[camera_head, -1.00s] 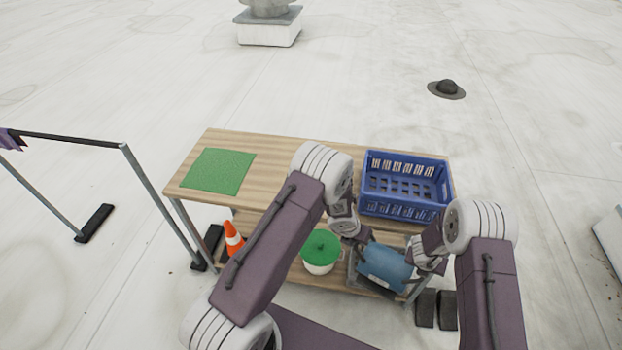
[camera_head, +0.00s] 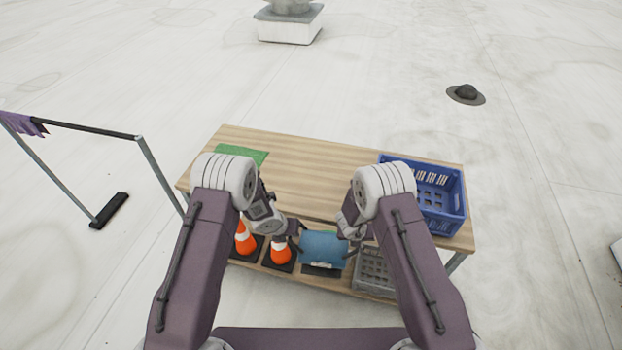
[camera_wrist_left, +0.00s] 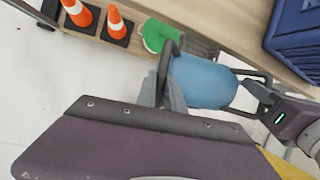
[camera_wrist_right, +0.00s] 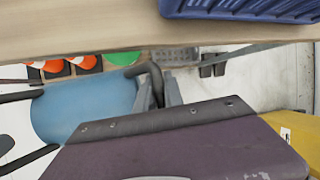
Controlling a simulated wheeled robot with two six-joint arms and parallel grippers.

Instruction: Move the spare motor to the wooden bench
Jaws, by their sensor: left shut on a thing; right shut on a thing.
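The spare motor (camera_head: 323,246) is a blue cylinder with a black handle at each end and a dark base below. It hangs between my grippers in front of the wooden bench (camera_head: 300,172), lower than its top. My left gripper (camera_head: 297,236) is shut on the motor's left handle; the left wrist view shows the fingers (camera_wrist_left: 168,85) around that black bar. My right gripper (camera_head: 349,232) is shut on the right handle, and its fingers (camera_wrist_right: 155,88) show in the right wrist view. The motor's body (camera_wrist_right: 85,105) looks roughly level.
A blue crate (camera_head: 455,221) stands on the bench's right end, a green mat (camera_head: 255,155) on its left. The middle top is clear. The lower shelf holds orange cones (camera_head: 281,252), a grey crate (camera_head: 372,270) and a green-lidded bucket (camera_wrist_left: 155,35). A metal frame (camera_head: 160,170) stands left.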

